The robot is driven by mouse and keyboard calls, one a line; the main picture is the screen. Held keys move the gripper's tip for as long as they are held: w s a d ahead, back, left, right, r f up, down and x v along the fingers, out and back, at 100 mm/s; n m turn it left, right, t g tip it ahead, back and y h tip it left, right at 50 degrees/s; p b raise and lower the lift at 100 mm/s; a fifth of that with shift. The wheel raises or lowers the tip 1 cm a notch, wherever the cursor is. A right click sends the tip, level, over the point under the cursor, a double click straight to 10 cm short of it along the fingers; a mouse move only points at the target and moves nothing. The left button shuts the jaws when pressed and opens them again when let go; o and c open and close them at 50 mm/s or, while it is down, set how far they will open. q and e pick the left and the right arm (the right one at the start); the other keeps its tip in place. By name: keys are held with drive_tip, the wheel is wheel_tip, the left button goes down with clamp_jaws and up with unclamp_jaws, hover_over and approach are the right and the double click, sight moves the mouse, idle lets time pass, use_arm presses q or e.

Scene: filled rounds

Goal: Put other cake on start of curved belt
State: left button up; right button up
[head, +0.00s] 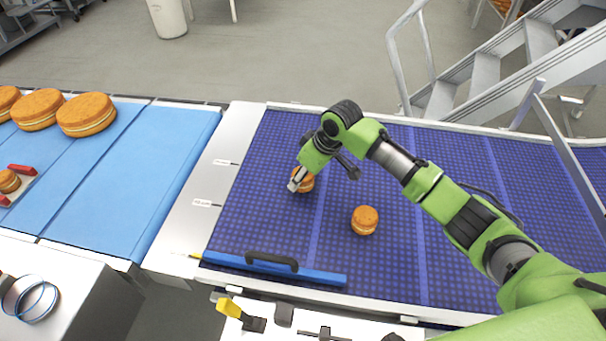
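Two small round filled cakes are on the dark blue gridded belt (265,215). One cake (306,184) is at the belt's left part, partly hidden by my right gripper (297,182). The other cake (365,220) lies free to the right and nearer, with clear belt around it. My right arm comes in from the right and reaches down over the first cake. The fingers are at that cake's left side and top; whether they close on it is not clear. My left gripper is out of view.
A light blue belt (180,135) on the left carries several large cakes (86,115) and a small cake (9,181) by red pieces. A blue bar with a black handle (272,263) lies along the near belt edge. A metal railing and stairs (490,75) stand behind.

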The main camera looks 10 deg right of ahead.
drive_tip(key=o, duration=0.7)
drive_tip(key=shift+f, duration=0.1)
drive_tip(key=shift+o, duration=0.2)
drive_tip(key=b+v, duration=0.1)
drive_tip(key=v, duration=1.1)
drive_tip(key=shift+r+b, duration=0.25)
drive_tip(key=shift+b, duration=0.1)
drive_tip(key=shift+a, duration=0.1)
